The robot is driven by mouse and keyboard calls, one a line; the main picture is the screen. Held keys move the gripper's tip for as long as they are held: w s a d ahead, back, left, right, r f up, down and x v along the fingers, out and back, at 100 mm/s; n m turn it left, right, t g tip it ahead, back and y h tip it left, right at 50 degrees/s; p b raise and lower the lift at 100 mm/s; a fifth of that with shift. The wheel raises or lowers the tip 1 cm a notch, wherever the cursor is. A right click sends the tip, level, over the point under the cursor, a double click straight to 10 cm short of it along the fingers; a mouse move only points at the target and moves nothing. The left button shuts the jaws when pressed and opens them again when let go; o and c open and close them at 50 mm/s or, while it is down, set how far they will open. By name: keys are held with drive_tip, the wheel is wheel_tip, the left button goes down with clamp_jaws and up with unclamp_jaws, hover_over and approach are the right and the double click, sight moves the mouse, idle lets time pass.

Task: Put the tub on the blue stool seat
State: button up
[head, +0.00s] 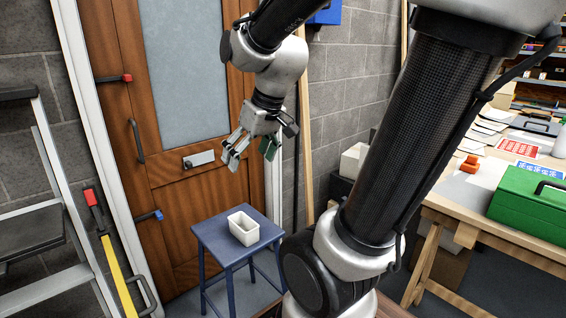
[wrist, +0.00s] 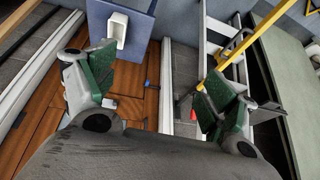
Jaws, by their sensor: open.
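The white rectangular tub (head: 243,228) stands upright on the seat of the blue stool (head: 212,236), near the middle of the seat. It also shows in the wrist view (wrist: 116,29) at the upper left, on the blue seat (wrist: 138,45). My gripper (head: 252,152) is open and empty, in the air above the stool and apart from the tub. In the wrist view its green-padded fingers (wrist: 152,85) are spread wide, with nothing between them.
A wooden door (head: 180,225) with a frosted pane is behind the stool. A workbench (head: 460,205) at the right carries a green toolbox (head: 530,205) and papers.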

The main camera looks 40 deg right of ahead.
drive_tip(key=s+d+r+m+h, duration=0.1)
drive_tip(key=s, duration=0.9)
drive_tip(key=shift+s+d+r, duration=0.2)
drive_tip(key=shift+s+r, duration=0.15)
